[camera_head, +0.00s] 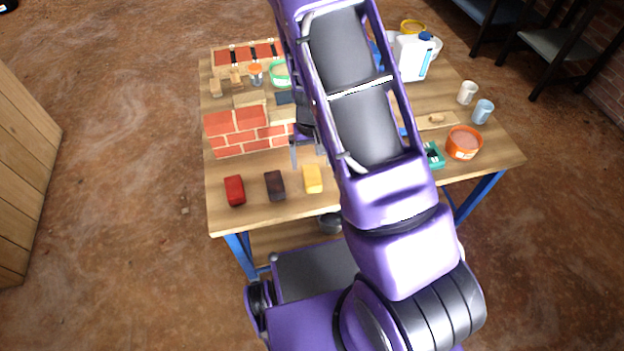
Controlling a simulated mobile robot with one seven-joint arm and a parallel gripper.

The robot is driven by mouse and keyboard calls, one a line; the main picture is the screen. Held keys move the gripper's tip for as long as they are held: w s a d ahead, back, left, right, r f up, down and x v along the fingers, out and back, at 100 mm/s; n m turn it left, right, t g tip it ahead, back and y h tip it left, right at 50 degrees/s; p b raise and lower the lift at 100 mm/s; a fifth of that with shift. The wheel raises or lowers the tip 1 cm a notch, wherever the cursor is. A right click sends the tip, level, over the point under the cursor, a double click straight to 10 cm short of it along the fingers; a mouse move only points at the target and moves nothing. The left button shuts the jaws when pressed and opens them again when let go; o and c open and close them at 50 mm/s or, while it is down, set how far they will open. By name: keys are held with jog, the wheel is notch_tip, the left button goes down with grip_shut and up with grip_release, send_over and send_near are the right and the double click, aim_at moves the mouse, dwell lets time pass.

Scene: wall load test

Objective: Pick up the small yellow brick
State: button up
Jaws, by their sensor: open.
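The small yellow brick (312,179) lies near the front edge of the wooden table, at the right end of a row of three small bricks. A dark brown brick (275,185) and a red brick (235,190) lie to its left, with gaps between them. My gripper (308,154) is open and appears empty, just behind and above the yellow brick in the picture. My purple arm hides part of the gripper and the middle of the table.
A small brick wall (237,133) stands behind the row, left of my gripper. An orange bucket (464,143), two cups and a white jug (412,57) stand on the right side. The front left table edge (225,225) is bare.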

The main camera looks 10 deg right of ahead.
aim_at(312, 174)
notch_tip(312, 174, down, 7)
jog(key=shift+r+b, duration=0.15)
jog(key=shift+b, duration=0.55)
grip_shut()
